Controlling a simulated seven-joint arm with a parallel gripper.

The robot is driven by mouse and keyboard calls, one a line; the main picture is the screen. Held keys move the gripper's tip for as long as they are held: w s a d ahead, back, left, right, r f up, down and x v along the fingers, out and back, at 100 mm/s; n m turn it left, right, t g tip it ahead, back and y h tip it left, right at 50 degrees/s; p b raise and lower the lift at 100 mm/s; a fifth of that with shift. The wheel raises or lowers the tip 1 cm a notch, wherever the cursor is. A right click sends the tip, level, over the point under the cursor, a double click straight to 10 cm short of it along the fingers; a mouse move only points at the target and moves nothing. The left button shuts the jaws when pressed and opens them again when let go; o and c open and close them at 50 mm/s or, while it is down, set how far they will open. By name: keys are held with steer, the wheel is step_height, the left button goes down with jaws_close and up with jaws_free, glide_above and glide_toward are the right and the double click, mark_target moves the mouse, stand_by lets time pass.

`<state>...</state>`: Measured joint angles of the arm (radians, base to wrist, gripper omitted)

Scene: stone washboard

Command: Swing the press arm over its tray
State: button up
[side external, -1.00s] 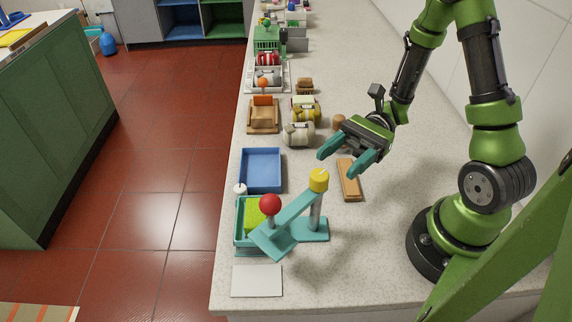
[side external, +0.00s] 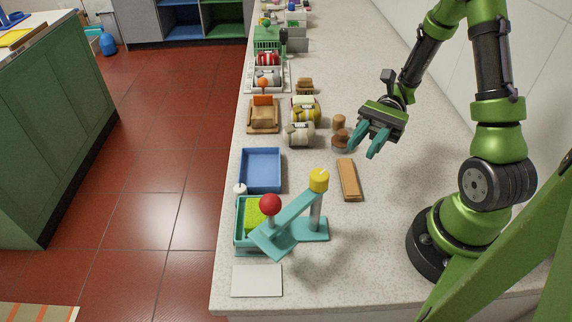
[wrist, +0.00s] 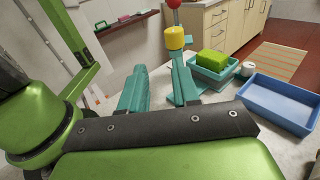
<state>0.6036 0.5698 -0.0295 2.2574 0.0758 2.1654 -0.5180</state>
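The press has a teal base (side external: 312,235), a post with a yellow cap (side external: 319,181) and a teal press arm (side external: 290,214). The arm slants down-left from the post and carries a red ball knob (side external: 270,204). Its end overlaps the tray's front right corner in the side view; I cannot tell whether it touches. The teal tray (side external: 239,233) holds a bright green block (side external: 254,216). My gripper (side external: 364,147) is open and empty, above and behind the press, apart from it. The wrist view shows the yellow cap (wrist: 175,38), red knob (wrist: 173,4) and tray (wrist: 212,75) beyond my fingers.
A blue tray (side external: 261,170) lies behind the teal tray, with a small white knob (side external: 240,189) between them. A wooden bar (side external: 349,180) lies right of it. Brown round pieces (side external: 339,136) stand near my gripper. A white plate (side external: 257,281) lies in front.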

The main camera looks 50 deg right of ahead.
steer(key=s+a+n+g+h, duration=0.1)
steer(key=a+n+g+h, duration=0.1)
steer(key=h, duration=0.1)
steer(key=s+a+n+g+h, duration=0.2)
steer(key=g+h, duration=0.1)
steer(key=s+a+n+g+h, duration=0.2)
steer(key=a+n+h, duration=0.1)
steer(key=shift+r+h, duration=0.2)
steer(key=shift+h, duration=0.1)
jaws_close()
steer(key=n+t+h, duration=0.8)
steer(key=n+t, duration=0.2)
steer(key=t, duration=0.4)
glide_toward(296, 202)
steer(key=s+a+r, duration=0.3)
steer(key=s, duration=0.5)
steer(key=w+f, duration=0.8)
steer(key=f, duration=0.1)
steer(key=shift+f, duration=0.25)
